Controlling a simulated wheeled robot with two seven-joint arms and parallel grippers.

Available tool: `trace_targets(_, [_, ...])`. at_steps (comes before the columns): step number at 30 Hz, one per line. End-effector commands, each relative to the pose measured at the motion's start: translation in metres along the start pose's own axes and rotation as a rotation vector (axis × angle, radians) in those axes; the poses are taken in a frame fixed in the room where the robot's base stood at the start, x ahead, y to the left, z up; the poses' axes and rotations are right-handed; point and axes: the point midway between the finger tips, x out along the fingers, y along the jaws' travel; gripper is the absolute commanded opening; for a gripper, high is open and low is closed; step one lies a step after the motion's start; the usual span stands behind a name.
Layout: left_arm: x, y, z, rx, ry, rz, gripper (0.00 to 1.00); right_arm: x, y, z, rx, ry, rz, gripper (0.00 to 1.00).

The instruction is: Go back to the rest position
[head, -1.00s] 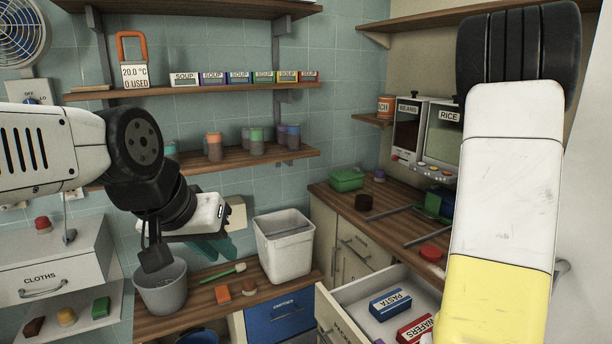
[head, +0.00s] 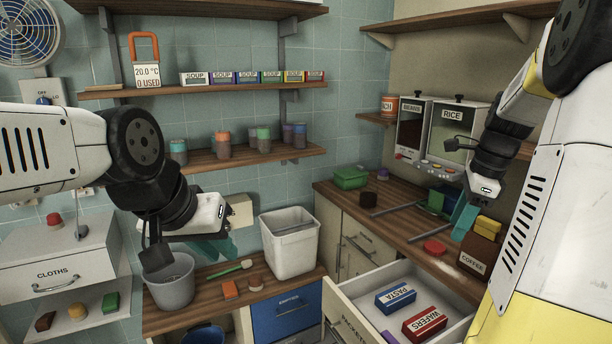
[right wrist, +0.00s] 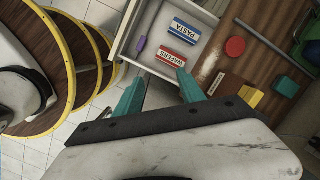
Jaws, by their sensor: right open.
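My left gripper (head: 216,247), with teal fingers, hangs over the lower left counter near the grey bucket. Its fingers overlap in the head view, so their gap cannot be judged. My right gripper (head: 464,218) is at the right in the head view, above the right counter near the coffee box. In the right wrist view its two teal fingers (right wrist: 160,88) are spread apart with nothing between them.
The open drawer (head: 352,302) holds a pasta box (head: 396,298) and a wafers box (head: 424,325). A coffee box (head: 476,256) and a red lid (head: 434,247) are on the right counter. A white bin (head: 290,248) and grey bucket (head: 168,285) stand left.

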Motion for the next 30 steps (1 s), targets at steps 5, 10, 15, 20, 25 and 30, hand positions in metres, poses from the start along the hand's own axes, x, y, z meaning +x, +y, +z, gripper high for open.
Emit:
trace_targets(5, [0.0,0.0,0.0,0.0,0.0,0.0,0.2,-0.013,0.043,0.043,-0.44,-0.078,-0.08,0.47])
trace_targets(10, [0.0,0.0,0.0,0.0,0.0,0.0,0.2,-0.029,0.108,0.091,-1.067,-0.07,-0.23,0.47])
trace_targets(15, [0.0,0.0,0.0,0.0,0.0,0.0,0.2,-0.033,0.167,0.119,-1.617,0.058,-0.358,0.47])
trace_targets(20, [0.0,0.0,0.0,0.0,0.0,0.0,0.2,-0.028,0.198,0.128,-1.922,0.181,-0.407,0.47])
trace_targets(25, [0.0,0.0,0.0,0.0,0.0,0.0,0.2,-0.026,0.206,0.13,-2.02,0.227,-0.416,0.47])
trace_targets(30, [0.0,0.0,0.0,0.0,0.0,0.0,0.2,-0.026,0.206,0.13,-2.02,0.226,-0.416,0.47])
